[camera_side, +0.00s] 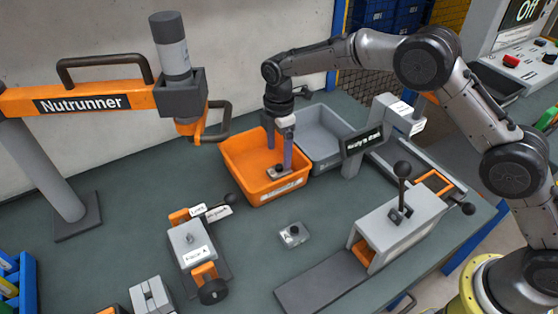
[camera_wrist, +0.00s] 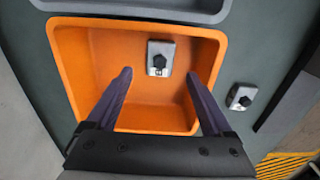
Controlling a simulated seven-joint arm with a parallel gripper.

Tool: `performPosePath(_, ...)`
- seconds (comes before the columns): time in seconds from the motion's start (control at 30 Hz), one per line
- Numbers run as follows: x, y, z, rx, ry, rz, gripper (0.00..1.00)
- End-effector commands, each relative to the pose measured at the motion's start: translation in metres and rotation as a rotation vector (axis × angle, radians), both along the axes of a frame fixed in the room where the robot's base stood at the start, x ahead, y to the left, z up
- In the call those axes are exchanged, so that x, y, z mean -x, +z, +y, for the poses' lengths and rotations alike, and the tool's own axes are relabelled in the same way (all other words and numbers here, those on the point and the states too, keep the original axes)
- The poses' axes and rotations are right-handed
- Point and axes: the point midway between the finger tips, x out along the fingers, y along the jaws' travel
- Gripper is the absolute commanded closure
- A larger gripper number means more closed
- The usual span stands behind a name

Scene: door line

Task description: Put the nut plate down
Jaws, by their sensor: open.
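A nut plate (camera_wrist: 160,58), a small grey plate with a dark knob on it, lies in the orange bin (camera_wrist: 75,68). In the side view the same plate (camera_side: 279,170) shows in the bin (camera_side: 248,192) below my fingers. My gripper (camera_side: 277,155) is over the bin, fingers pointing down into it. In the wrist view my gripper (camera_wrist: 160,75) is open, with its two purple fingers apart and the plate beyond and between their tips. A second, similar plate (camera_side: 293,234) lies on the table in front of the bin; it also shows in the wrist view (camera_wrist: 240,97).
A grey bin (camera_side: 325,138) stands beside the orange one. A small sign (camera_side: 362,141) and a grey lever press (camera_side: 400,225) are to the right. A clamp fixture (camera_side: 197,247) is front left, the Nutrunner (camera_side: 85,100) back left. Table around the second plate is clear.

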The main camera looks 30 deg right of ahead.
Motion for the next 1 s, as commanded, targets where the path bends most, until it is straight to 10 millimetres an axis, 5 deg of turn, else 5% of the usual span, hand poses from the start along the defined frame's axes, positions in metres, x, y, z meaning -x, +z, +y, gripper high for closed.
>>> performPosePath(0.3, 0.0, 0.056, 0.0, -0.001, 0.0, -0.002, 0.14)
performPosePath(0.77, 0.001, 0.07, -0.001, -0.001, -0.006, -0.002, 0.14)
performPosePath(0.87, 0.006, 0.086, -0.009, -0.006, -0.051, -0.018, 0.14)
performPosePath(1.0, 0.031, 0.131, -0.035, -0.026, -0.201, -0.065, 0.14)
